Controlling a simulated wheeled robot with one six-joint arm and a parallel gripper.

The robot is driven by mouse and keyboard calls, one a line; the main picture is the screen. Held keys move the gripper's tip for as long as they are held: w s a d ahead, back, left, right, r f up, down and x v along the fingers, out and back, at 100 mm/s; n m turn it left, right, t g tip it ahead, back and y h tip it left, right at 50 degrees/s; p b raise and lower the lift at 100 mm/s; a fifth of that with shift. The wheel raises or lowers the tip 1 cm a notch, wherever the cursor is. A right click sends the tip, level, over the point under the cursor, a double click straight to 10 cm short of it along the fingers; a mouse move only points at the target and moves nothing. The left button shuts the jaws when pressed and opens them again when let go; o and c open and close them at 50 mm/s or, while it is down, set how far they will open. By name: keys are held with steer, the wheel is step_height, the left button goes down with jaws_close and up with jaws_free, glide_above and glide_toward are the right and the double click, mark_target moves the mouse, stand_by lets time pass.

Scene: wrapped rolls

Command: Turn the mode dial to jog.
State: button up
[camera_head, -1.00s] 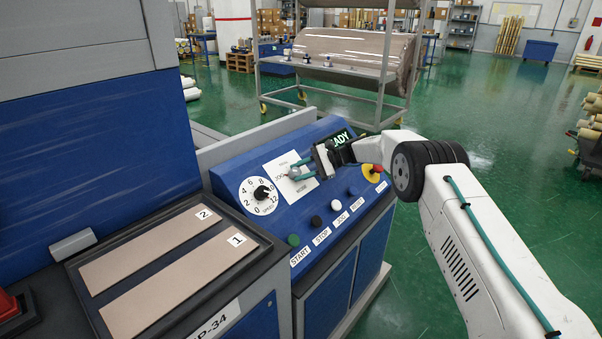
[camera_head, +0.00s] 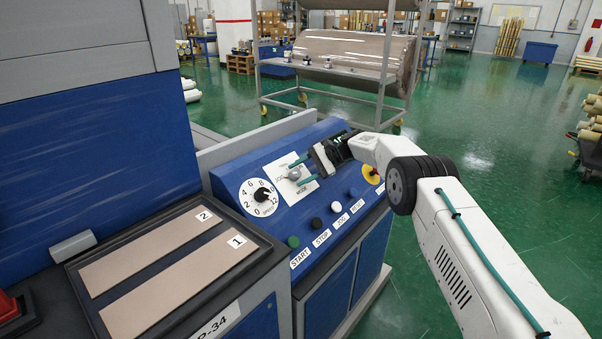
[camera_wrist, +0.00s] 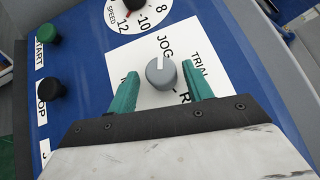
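The mode dial (camera_head: 294,173) is a grey round knob on a white label plate on the blue sloped panel. In the wrist view the dial (camera_wrist: 158,74) has a white pointer line that points at the word JOG. TRIAL is printed to the right of JOG, and another word is partly hidden behind a finger. My gripper (camera_head: 299,171) is open, its two teal fingers spread. In the wrist view my gripper (camera_wrist: 159,80) has one finger on each side of the dial, with visible gaps to it.
A white speed dial (camera_head: 260,197) is left of the mode plate. Several buttons run along the panel's lower edge, including a green one (camera_head: 293,241) and a black one (camera_head: 316,221). A red stop button on yellow (camera_head: 371,174) is close below my wrist.

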steer(key=v, duration=0.7)
steer(key=shift+d+r, duration=0.2)
steer(key=shift+d, duration=0.1)
steer(key=shift+w, duration=0.15)
